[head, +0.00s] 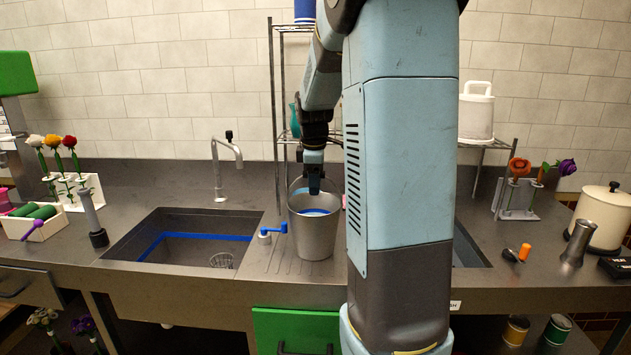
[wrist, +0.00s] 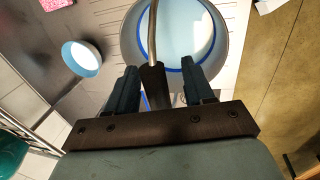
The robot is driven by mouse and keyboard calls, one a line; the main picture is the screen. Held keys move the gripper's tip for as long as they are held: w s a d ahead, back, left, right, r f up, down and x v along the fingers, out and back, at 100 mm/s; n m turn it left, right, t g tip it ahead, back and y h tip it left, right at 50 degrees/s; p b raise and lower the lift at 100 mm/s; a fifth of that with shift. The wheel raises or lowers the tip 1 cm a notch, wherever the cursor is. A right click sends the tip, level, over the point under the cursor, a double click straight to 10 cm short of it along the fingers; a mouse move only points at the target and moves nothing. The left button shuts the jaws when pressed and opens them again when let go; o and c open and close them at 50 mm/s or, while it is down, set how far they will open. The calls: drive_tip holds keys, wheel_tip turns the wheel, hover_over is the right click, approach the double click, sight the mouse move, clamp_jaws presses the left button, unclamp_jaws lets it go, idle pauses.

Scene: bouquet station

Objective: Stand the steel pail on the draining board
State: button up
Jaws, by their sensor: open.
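The steel pail (head: 317,238) stands upright on the ridged draining board (head: 278,263), to the right of the left sink. It has a blue line inside, and pale contents show in the wrist view (wrist: 225,45). My gripper (head: 313,188) is just above the pail's mouth. In the wrist view its fingers (wrist: 160,88) are open, one on each side of the pail's raised handle (wrist: 153,40) and its dark grip. I cannot tell whether either finger touches the grip. My arm hides part of the counter to the right of the pail.
The left sink (head: 185,238) is open beside the board. A small blue-handled item (head: 275,230) is close left of the pail. A wire rack (head: 275,100) stands behind. A tap (head: 218,165), flower stands (head: 85,190) and a cream canister (head: 600,215) are farther off.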

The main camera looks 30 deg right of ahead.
wheel_tip(320, 180, up, 12)
drive_tip(key=s+a, duration=0.1)
drive_tip(key=s, duration=0.1)
drive_tip(key=s+a+f+m+t, duration=0.2)
drive_tip(key=s+a+m, duration=0.3)
drive_tip(key=s+a, duration=0.3)
drive_tip(key=s+a+f+m+t+y, duration=0.1)
drive_tip(key=s+a+f+m, duration=0.2)
drive_tip(key=s, duration=1.3)
drive_tip(key=shift+s+a+m+t, duration=0.15)
drive_tip(key=shift+a+m+t, duration=0.25)
drive_tip(key=shift+a+m, duration=1.95)
drive_tip(key=shift+a+f+n, duration=0.1)
drive_tip(key=shift+a+n, duration=0.6)
drive_tip(key=shift+n, duration=0.05)
